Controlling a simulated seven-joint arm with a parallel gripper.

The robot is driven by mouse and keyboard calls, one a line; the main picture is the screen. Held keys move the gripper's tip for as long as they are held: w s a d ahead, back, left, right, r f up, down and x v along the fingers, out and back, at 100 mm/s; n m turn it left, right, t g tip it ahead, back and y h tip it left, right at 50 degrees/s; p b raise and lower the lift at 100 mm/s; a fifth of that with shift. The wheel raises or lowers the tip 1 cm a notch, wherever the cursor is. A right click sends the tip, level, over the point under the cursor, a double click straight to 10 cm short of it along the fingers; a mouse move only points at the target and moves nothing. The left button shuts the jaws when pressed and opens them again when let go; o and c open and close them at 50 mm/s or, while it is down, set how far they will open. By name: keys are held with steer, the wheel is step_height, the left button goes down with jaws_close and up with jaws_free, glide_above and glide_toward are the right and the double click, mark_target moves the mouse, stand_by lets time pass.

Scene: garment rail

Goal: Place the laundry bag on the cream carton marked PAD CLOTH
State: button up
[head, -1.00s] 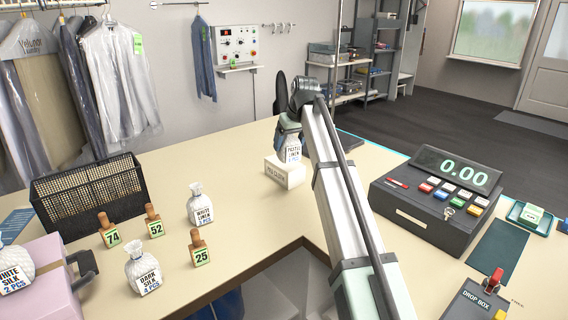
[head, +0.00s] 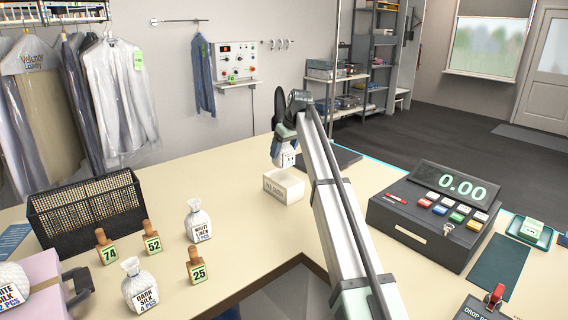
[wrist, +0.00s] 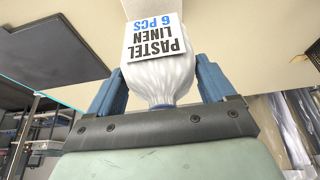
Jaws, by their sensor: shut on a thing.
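My gripper (head: 284,132) is shut on the laundry bag (head: 284,157), a white bag with a tag. In the wrist view the bag (wrist: 162,75) hangs between the blue fingers (wrist: 160,88), and its tag reads PASTEL LINEN, 6 PCS. The cream carton (head: 284,186) stands on the counter directly below the bag in the head view. The lettering on its front is too small to read surely. The bag appears to be apart from the carton, above it. Part of the carton shows beyond the bag in the wrist view (wrist: 148,9).
A dark mat (head: 343,157) lies right of the carton, partly behind my arm. The cash register (head: 425,222) stands further right. A black basket (head: 85,215), a WHITE LINEN bag (head: 198,222), a DARK SILK bag (head: 139,285) and several numbered tags stand left.

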mark_target(284, 160)
steer(key=shift+f, duration=2.45)
steer(key=shift+f, duration=0.2)
steer(key=o, duration=1)
steer(key=shift+o, duration=0.2)
steer(key=v, duration=1.2)
steer(key=shift+r, duration=0.2)
